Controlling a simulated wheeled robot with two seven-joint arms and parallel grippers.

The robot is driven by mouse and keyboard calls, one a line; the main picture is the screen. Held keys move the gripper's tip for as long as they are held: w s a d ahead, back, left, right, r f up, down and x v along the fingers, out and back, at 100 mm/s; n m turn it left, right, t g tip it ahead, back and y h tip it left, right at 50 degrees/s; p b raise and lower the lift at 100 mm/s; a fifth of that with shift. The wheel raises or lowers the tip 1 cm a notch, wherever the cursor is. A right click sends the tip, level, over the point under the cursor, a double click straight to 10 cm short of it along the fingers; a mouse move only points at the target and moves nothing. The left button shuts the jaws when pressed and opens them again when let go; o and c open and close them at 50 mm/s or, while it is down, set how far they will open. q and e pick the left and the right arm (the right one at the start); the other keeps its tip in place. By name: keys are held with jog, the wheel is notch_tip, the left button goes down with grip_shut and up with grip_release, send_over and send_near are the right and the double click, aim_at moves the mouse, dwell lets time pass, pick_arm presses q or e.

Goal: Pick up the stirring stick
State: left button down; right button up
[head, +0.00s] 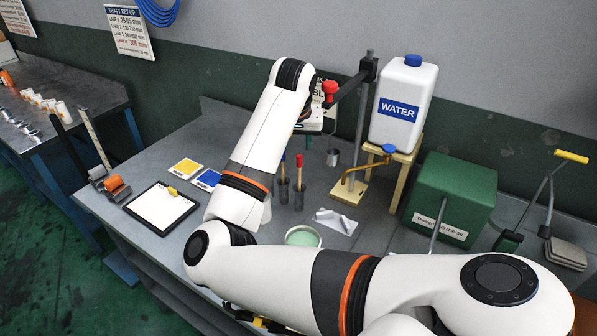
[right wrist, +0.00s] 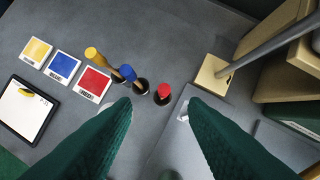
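Three sticks with coloured tops stand in dark holders; I cannot tell which one the task means. In the right wrist view they are yellow (right wrist: 93,54), blue (right wrist: 127,72) and red (right wrist: 164,90). In the head view the blue (head: 283,163) and red (head: 299,165) ones show; the yellow one is hidden behind my right arm. My right gripper (right wrist: 160,106) has its green fingers wide apart with nothing between them. The red top appears between the fingertips in that view. My left gripper is not in view.
A stand with a red clamp (head: 330,88), water tank (head: 402,105) and green box (head: 450,195) stand to the right. A tablet (head: 160,207) lies left.

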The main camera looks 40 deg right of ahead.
aim_at(298, 157)
jog(key=x, duration=0.4)
jog(key=shift+f+p, duration=0.15)
jog(key=shift+p, duration=0.2)
jog(key=shift+w+d+f, duration=0.1)
jog(key=shift+d+f, duration=0.05)
jog(key=shift+f, duration=0.2)
jog(key=shift+w+d+f+p, duration=0.15)
jog(key=shift+d+f+p, duration=0.15)
jog(key=shift+f, duration=0.3)
jog(key=p+x, duration=0.1)
jog(key=x, duration=0.2)
jog(key=shift+d+f, duration=0.1)
jog(key=shift+f, duration=0.15)
jog(key=shift+d+f, duration=0.15)
jog(key=shift+f, duration=0.2)
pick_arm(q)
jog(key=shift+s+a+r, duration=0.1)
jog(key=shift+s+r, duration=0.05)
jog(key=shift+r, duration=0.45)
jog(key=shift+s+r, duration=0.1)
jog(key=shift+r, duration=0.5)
pick_arm(e)
grip_shut()
